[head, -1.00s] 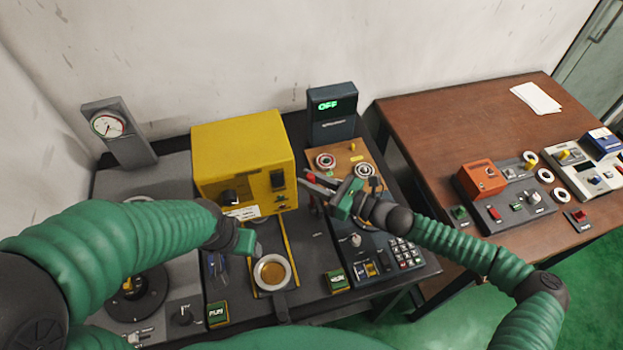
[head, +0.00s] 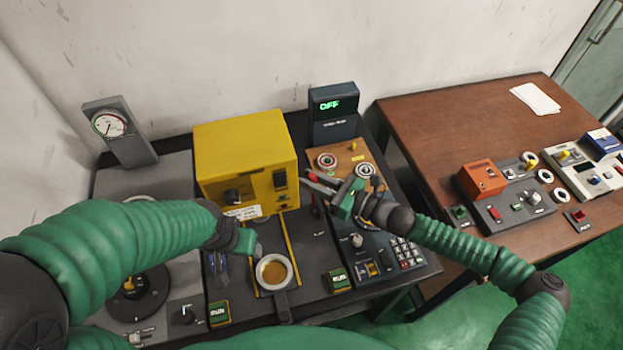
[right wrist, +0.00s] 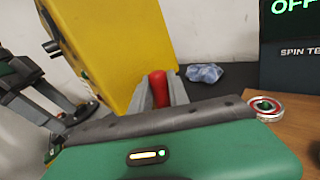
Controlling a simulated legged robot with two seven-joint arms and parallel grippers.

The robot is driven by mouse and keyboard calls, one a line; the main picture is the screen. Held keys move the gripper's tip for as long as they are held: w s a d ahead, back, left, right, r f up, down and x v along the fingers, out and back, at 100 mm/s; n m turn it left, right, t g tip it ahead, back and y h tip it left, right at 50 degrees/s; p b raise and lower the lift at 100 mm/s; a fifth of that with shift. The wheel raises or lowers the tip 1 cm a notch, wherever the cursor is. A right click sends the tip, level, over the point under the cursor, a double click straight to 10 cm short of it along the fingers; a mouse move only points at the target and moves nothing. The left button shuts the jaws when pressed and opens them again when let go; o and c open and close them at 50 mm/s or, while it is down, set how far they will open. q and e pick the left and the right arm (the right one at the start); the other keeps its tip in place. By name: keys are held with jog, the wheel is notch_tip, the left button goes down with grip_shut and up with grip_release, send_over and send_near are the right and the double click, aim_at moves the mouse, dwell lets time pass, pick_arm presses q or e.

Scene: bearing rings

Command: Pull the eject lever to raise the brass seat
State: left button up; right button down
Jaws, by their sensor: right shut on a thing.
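The red lever handle (right wrist: 159,88) stands between the fingers of my right gripper (right wrist: 160,95) in the right wrist view. In the head view my right gripper (head: 320,182) is shut on it, just right of the yellow box. The lever's lower end is hard to make out there. The brass seat (head: 273,271) is a round brass disc inside a pale ring, low between two yellow rails in front of the yellow box. My left gripper (head: 245,242) hangs just left of and behind the seat, apart from it; its fingers are too hidden to judge.
The yellow box (head: 245,165) stands behind the seat. A dark display reading OFF (head: 333,112) is at the back. Two bearing rings lie on a wooden board (head: 347,160) behind my right gripper. Green-topped buttons (head: 339,280) sit near the front. A brown table (head: 440,125) stands at right.

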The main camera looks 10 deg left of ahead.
jog(key=shift+w+d, duration=0.1)
dwell(0.4)
jog(key=shift+s+f, duration=0.1)
jog(key=shift+s, duration=0.1)
pick_arm(q)
jog(key=b+x, duration=0.1)
jog(key=b, duration=0.1)
jog(key=b+x, duration=0.1)
jog(key=x, duration=0.1)
jog(key=shift+s+f+b, duration=0.35)
jog(key=shift+f, duration=0.05)
pick_arm(e)
jog(key=s+n+y, duration=0.1)
jog(key=s+d+n+y, duration=0.1)
jog(key=s+n, duration=0.1)
jog(key=shift+d+f+t, duration=0.15)
jog(key=shift+d+t, duration=0.05)
jog(key=shift+t, duration=0.2)
pick_arm(q)
jog(key=shift+r, duration=0.1)
pick_arm(e)
jog(key=shift+s+r+y, duration=0.25)
jog(key=shift+s+y, duration=0.05)
jog(key=shift+y, duration=0.2)
